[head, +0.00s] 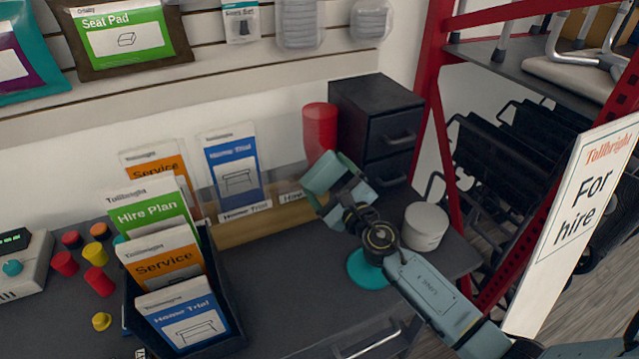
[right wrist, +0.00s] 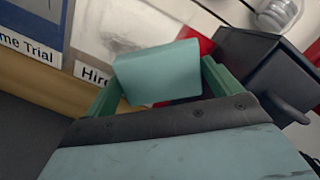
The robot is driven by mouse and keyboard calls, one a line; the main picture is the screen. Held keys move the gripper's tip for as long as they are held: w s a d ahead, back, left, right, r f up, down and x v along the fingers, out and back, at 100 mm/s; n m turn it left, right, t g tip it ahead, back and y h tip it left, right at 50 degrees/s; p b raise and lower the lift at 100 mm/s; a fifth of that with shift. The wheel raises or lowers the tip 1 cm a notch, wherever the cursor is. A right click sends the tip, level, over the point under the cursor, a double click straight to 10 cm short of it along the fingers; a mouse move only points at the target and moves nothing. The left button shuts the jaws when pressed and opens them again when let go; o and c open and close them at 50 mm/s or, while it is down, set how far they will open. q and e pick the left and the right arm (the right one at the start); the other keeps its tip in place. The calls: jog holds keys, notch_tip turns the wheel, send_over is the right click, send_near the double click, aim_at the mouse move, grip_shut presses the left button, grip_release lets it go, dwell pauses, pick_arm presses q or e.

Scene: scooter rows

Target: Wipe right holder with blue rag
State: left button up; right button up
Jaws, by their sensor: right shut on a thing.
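My right gripper (head: 328,186) reaches in from the lower right and is shut on a pale blue-green folded rag (head: 322,172). The rag also shows between the two green fingers in the right wrist view (right wrist: 158,72). The rag is in front of the right holder (head: 290,183), a clear panel on a wooden base with a label reading "Hire". The gripper hides part of that holder and label. I cannot tell whether the rag touches it. The left holder, labelled "Home Trial" (head: 245,213), carries a blue leaflet (head: 232,170). My left gripper is not in view.
A red cylinder (head: 319,130) and a black drawer unit (head: 383,125) stand behind the gripper. A white tub (head: 424,226) and teal disc (head: 366,272) are near the arm. A black leaflet box (head: 228,308) stands at left. The counter's middle front is clear.

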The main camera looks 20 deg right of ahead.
jog(key=shift+d, duration=0.2)
jog(key=shift+a, duration=0.1)
jog(key=shift+a+r+p, duration=0.1)
jog(key=shift+a+p, duration=0.2)
jog(key=shift+a, duration=0.65)
jog(key=shift+s+a+p, duration=0.2)
jog(key=shift+a+p, duration=0.3)
jog(key=shift+a, duration=3.35)
jog(key=p, duration=0.2)
send_near(282, 181)
jog(key=shift+w+a+r, duration=0.15)
jog(key=shift+w+a, duration=0.15)
jog(key=shift+a, duration=0.1)
